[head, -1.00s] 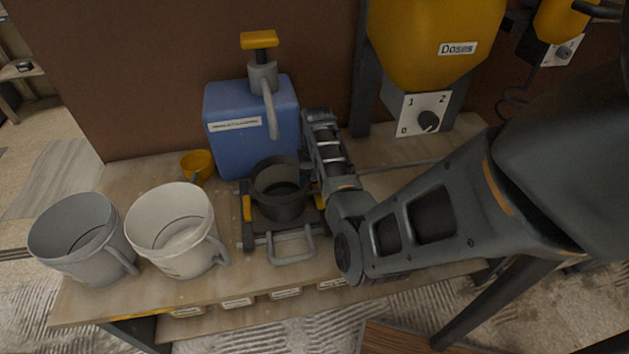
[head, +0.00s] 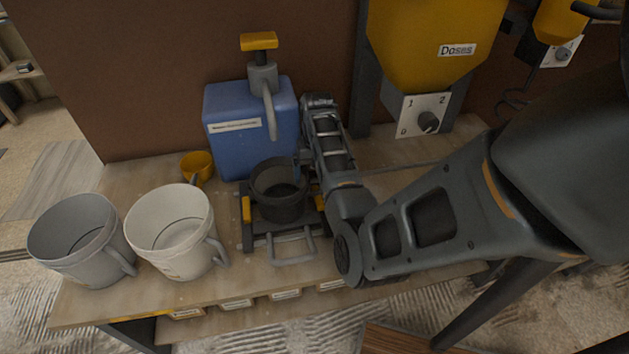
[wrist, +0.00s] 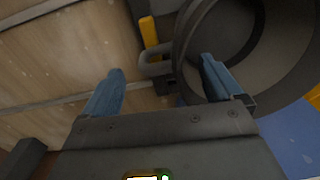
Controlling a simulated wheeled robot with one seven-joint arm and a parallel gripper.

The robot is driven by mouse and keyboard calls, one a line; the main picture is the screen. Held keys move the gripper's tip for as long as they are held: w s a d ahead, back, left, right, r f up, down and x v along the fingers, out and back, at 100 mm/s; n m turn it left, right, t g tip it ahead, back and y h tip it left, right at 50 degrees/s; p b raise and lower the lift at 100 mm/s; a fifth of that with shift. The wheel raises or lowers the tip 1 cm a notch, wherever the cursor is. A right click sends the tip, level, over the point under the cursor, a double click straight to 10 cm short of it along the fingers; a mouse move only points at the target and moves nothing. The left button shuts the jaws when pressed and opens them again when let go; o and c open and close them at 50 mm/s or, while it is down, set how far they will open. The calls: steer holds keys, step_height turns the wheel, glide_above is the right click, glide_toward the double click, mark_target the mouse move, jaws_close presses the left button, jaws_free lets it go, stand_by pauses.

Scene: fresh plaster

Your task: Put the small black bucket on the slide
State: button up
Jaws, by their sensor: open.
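The small black bucket (head: 278,209) stands upright on the dark slide (head: 284,233), between its yellow side blocks. The slide's grey pull handle faces the front of the bench. My gripper (wrist: 162,66) is open at the bucket's side. In the wrist view, one finger overlaps the wall of the bucket (wrist: 184,45) and the other is outside it over the wooden bench. A small grey loop lies between the fingers, beside the bucket. Whether a finger touches the bucket I cannot tell. In the head view my arm hides most of the fingers.
A blue pump canister (head: 240,150) stands just behind the slide. A yellow scoop (head: 196,165) is at its left. A white bucket (head: 170,245) and a grey bucket (head: 80,258) stand left on the bench. A yellow dosing hopper (head: 430,50) hangs at the back right.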

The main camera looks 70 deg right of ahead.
step_height(320, 180, up, 8)
steer(key=shift+s, duration=0.15)
stand_by(0.4)
